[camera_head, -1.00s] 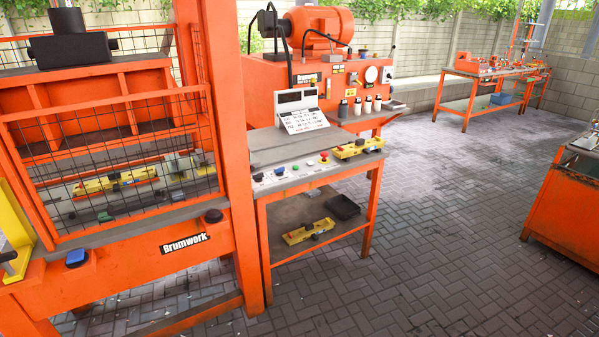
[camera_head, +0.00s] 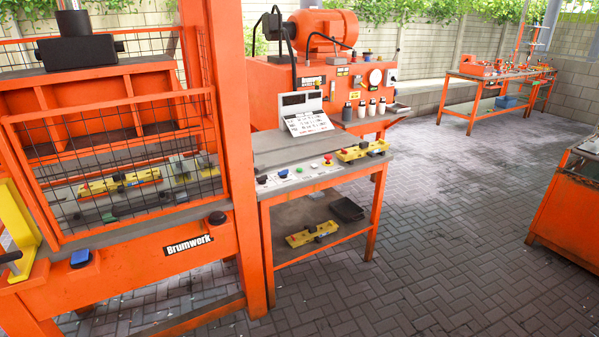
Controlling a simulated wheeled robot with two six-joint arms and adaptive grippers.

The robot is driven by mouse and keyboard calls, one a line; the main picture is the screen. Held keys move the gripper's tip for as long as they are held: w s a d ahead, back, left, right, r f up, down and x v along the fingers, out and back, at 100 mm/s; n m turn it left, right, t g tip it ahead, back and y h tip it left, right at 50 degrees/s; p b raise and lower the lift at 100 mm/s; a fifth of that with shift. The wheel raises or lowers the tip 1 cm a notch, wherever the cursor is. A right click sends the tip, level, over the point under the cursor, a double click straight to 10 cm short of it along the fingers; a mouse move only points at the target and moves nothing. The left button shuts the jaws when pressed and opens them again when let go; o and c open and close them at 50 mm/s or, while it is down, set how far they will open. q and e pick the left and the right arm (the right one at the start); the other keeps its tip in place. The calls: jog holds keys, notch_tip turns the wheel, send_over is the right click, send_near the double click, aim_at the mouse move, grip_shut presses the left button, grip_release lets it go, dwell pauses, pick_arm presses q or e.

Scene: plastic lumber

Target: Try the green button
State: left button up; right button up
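A large orange press (camera_head: 120,255) with a mesh guard stands left, close to the table. Yellow control boxes lie on the table (camera_head: 361,150) and its lower shelf (camera_head: 312,234). An orange motor unit (camera_head: 325,32) is behind. Open paving (camera_head: 430,230) lies in front and right.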

pick_arm(q)
grip_shut()
dwell(1.1)
